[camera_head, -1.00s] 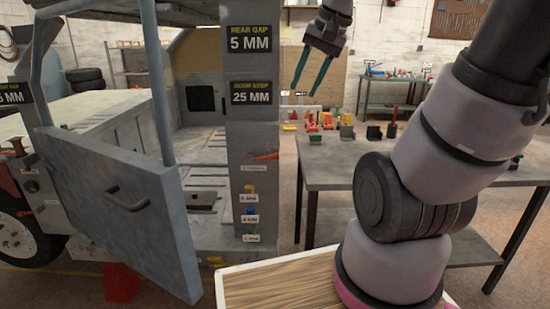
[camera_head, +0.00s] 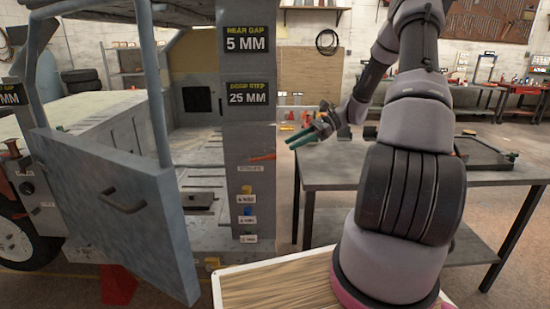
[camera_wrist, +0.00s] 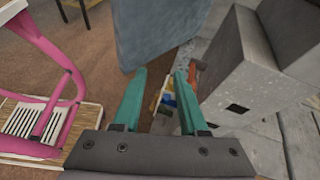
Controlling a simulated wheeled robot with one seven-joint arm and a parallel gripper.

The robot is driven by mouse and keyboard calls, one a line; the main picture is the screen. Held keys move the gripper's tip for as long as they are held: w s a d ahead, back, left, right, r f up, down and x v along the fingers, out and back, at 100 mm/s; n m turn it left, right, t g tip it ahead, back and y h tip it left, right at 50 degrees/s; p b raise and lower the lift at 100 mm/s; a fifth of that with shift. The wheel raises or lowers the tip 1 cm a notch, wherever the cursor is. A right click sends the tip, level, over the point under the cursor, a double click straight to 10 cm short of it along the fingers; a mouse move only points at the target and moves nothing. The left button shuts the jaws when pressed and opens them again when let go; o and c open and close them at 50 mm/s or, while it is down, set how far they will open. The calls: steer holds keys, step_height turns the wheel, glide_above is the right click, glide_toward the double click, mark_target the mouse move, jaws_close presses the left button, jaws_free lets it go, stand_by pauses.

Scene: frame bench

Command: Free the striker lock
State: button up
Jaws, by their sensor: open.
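A red-orange lever (camera_head: 262,157) sticks out to the right from the grey pillar (camera_head: 248,130), above a small label too blurred to read surely. In the wrist view the red-orange lever (camera_wrist: 193,72) shows just beyond the right fingertip, partly hidden by it. My gripper (camera_head: 290,142) has teal fingers and is to the right of the pillar, pointing toward it, apart from the lever. In the wrist view my gripper (camera_wrist: 160,72) is open with nothing held between its fingers.
The blue-grey door (camera_head: 120,205) stands open left of the pillar. Below the lever, yellow (camera_head: 246,189), blue (camera_head: 248,211) and green pieces sit on the pillar with labels. A grey table (camera_head: 325,180) stands to the right. A wood-topped board (camera_head: 285,285) lies in front.

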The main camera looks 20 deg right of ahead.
mark_target(275, 156)
steer(key=w+d+f+m+t+y, duration=0.4)
steer(key=d+f+m+t, duration=0.15)
steer(key=f, duration=0.25)
steer(key=shift+g, duration=0.35)
steer(key=x, duration=1.1)
steer(key=shift+s, duration=0.15)
steer(key=shift+c, duration=0.4)
jaws_close()
